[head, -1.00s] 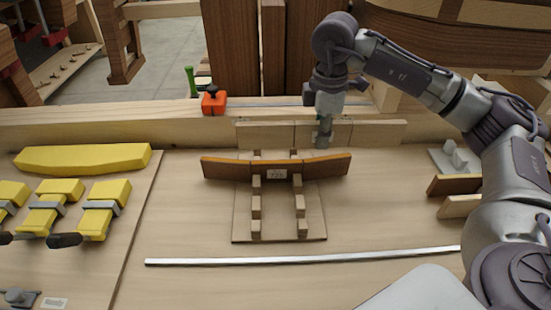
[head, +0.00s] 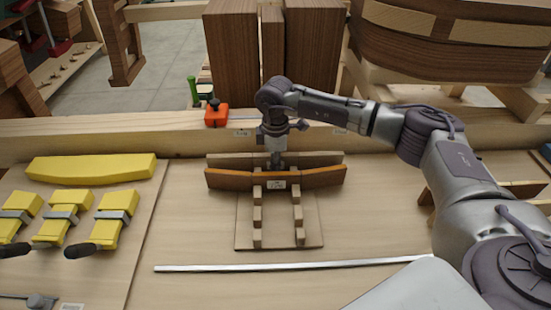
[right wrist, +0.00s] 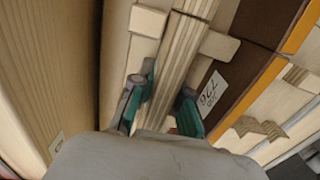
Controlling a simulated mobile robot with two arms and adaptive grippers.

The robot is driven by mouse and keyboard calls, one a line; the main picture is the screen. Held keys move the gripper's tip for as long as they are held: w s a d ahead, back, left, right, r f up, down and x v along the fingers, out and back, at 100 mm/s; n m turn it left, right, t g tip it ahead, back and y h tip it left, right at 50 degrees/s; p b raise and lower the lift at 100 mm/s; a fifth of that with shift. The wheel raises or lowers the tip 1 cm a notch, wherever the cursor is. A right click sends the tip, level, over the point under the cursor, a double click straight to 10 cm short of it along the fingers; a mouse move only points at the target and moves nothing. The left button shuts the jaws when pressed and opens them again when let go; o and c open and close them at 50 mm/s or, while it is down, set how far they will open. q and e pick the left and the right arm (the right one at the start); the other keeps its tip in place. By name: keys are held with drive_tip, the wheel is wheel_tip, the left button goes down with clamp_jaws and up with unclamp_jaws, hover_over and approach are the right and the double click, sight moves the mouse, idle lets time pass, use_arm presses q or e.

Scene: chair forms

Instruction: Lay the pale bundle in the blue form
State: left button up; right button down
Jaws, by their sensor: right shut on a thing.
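The pale bundle (head: 316,158), a long strip of thin wooden layers, lies level just behind the dark, orange-edged form (head: 322,178) on the slatted board. My right gripper (head: 276,165) reaches down on it near its middle. In the right wrist view my right gripper (right wrist: 163,100) has green fingertips on both sides of the bundle (right wrist: 182,55); the orange-edged form (right wrist: 250,50) is beside it, with a label. I cannot tell whether bundle and form touch. My left gripper is out of view.
A yellow form (head: 90,169) and several yellow clamps (head: 60,218) lie on the board at left. A metal strip (head: 290,266) lies in front. A red-orange block (head: 216,115) sits on the back rail. Dark wooden blocks (head: 315,50) stand behind.

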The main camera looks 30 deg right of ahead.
drive_tip(key=shift+f, duration=0.2)
drive_tip(key=c, duration=1.1)
unclamp_jaws()
drive_tip(key=shift+c, duration=0.2)
drive_tip(key=shift+b, duration=0.3)
drive_tip(key=r+b, duration=0.1)
drive_tip(key=r, duration=0.1)
drive_tip(key=r+b, duration=0.1)
drive_tip(key=r, duration=0.1)
drive_tip(key=shift+s+d+b, duration=0.15)
drive_tip(key=shift+s+b, duration=0.15)
drive_tip(key=shift+b, duration=0.05)
wheel_tip(320, 180, up, 10)
drive_tip(key=b, duration=0.1)
drive_tip(key=shift+s, duration=0.3)
drive_tip(key=shift+f, duration=0.15)
